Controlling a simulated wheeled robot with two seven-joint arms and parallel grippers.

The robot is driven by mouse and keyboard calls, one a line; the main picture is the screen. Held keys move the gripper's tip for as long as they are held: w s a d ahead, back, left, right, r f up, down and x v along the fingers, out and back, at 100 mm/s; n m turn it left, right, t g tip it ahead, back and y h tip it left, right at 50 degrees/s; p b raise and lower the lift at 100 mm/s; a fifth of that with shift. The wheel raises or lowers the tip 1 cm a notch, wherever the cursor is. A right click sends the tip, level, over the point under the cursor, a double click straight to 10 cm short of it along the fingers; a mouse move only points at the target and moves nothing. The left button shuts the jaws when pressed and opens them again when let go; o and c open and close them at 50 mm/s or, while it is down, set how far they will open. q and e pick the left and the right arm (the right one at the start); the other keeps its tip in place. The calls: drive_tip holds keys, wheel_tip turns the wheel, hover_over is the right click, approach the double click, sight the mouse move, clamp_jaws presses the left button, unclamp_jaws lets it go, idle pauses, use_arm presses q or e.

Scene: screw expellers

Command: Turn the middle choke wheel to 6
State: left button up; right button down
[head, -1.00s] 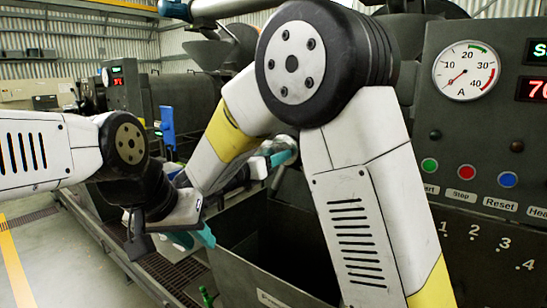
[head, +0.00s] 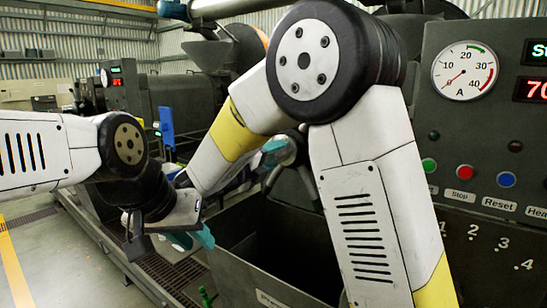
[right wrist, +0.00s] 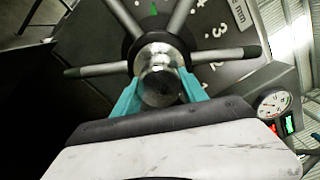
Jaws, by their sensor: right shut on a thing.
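The choke wheel shows in the right wrist view with a round metal hub (right wrist: 160,85) and several grey spokes with rounded ends. My right gripper (right wrist: 158,92) has its teal fingers shut on the hub from both sides. Behind the wheel is a dark dial plate (right wrist: 235,75) with white numbers, 2, 3 and 4 among them, and a green mark near the top edge. The pointer reading cannot be told. In the head view the wheel (head: 309,187) is partly hidden behind my right arm. My left gripper (head: 190,241) hangs at lower left, away from the wheel; its finger gap is unclear.
A dark open bin (head: 240,270) stands below the wheel. A control panel (head: 475,130) with a gauge, red display and coloured buttons is at the right. Another machine (head: 185,105) stands behind. The floor at the far left is clear.

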drive_tip(key=shift+n, duration=1.6)
drive_tip(key=c, duration=0.6)
unclamp_jaws()
drive_tip(key=shift+s, duration=0.1)
